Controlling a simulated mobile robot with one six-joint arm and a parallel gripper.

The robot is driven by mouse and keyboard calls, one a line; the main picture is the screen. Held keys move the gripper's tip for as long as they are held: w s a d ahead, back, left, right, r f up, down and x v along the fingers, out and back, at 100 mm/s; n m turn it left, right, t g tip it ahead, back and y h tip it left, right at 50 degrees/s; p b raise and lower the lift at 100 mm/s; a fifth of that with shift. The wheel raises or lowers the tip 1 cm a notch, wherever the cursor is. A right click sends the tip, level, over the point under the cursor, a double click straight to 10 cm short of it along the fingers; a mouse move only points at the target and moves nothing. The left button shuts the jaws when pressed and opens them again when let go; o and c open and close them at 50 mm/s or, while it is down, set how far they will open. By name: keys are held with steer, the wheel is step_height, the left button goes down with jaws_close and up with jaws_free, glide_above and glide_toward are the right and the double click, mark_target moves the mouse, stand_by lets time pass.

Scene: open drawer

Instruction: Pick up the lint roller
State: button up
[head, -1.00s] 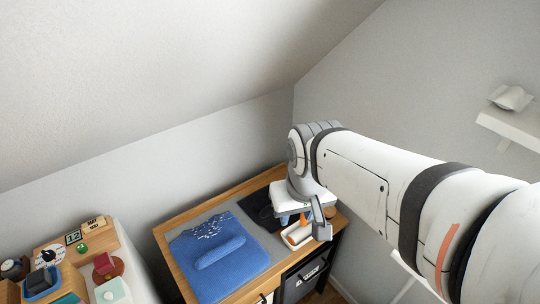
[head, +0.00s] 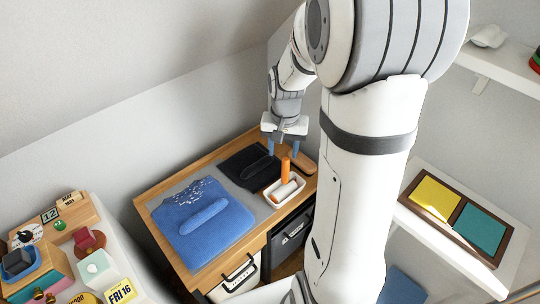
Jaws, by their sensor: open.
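The lint roller (head: 285,169) shows in the head view as an upright orange handle above a small white tray (head: 273,199) at the right end of the wooden table. A white cylinder in the tray seems to be its roller, but I cannot tell for certain. My gripper (head: 282,151) points down just above the orange handle, with its blue-tipped fingers apart on either side of the handle's upper end. It is open, and I cannot tell whether a finger touches the handle.
A blue garment (head: 232,222) and a black garment (head: 236,164) lie on the grey mat, each with a long rolled object on it. A brown wooden item (head: 304,163) lies close behind the tray. A shelf with a yellow and teal frame (head: 435,194) stands at right.

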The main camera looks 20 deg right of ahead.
mark_target(285, 168)
steer(key=f, duration=0.1)
steer(key=w+d+f, duration=0.1)
steer(key=f, duration=0.1)
steer(key=shift+w+d+f+m, duration=0.15)
steer(key=shift+d+m, duration=0.05)
steer(key=shift+m, duration=0.2)
steer(key=f, duration=0.7)
steer(key=shift+s, duration=0.2)
jaws_close()
